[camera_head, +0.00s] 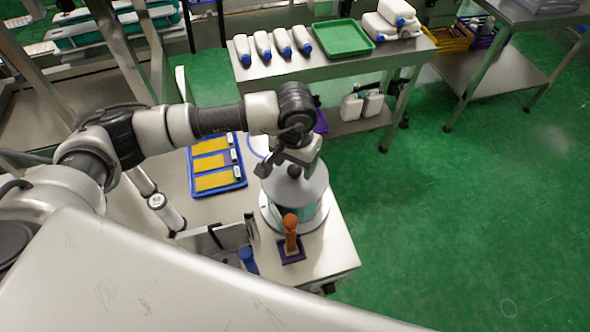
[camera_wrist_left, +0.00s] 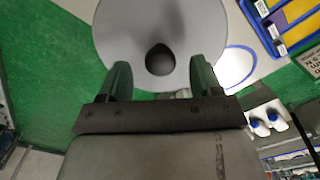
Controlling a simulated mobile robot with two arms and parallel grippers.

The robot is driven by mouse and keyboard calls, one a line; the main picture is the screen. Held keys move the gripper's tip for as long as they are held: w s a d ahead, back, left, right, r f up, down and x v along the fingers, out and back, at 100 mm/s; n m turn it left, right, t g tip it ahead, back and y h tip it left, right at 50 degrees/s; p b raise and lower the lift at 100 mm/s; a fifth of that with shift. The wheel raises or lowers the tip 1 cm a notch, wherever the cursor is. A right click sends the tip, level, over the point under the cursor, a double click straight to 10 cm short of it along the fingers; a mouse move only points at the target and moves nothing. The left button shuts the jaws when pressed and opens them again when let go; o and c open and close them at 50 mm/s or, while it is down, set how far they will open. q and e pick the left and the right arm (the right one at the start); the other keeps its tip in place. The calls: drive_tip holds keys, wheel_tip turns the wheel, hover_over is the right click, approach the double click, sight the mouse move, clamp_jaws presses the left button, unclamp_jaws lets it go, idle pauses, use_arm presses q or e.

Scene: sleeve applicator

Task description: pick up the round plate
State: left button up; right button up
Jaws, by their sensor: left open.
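The round plate (camera_head: 296,190) is a grey disc with a small black knob at its centre. It sits on top of a white, round device with a teal band, near the right end of the work table. In the left wrist view the round plate (camera_wrist_left: 160,22) fills the upper middle, with the black knob (camera_wrist_left: 160,59) between the fingers. My left gripper (camera_head: 289,168) is over the plate, pointing down, its fingers apart on either side of the knob. The gripper (camera_wrist_left: 160,72) appears empty; I cannot tell whether it touches the knob. My right gripper is not in view.
A blue tray (camera_head: 243,182) with yellow items lies left of the device. An orange-topped tool (camera_head: 290,228) stands on a purple base in front. A side table (camera_head: 280,75) with white bottles and a green tray (camera_head: 342,38) stands behind. Green floor is clear to the right.

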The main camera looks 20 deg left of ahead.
use_arm(q)
wheel_tip(320, 180, down, 2)
drive_tip(key=shift+p, duration=0.3)
drive_tip(key=shift+f, duration=0.35)
drive_tip(key=shift+c, duration=0.7)
drive_tip(key=c, duration=1)
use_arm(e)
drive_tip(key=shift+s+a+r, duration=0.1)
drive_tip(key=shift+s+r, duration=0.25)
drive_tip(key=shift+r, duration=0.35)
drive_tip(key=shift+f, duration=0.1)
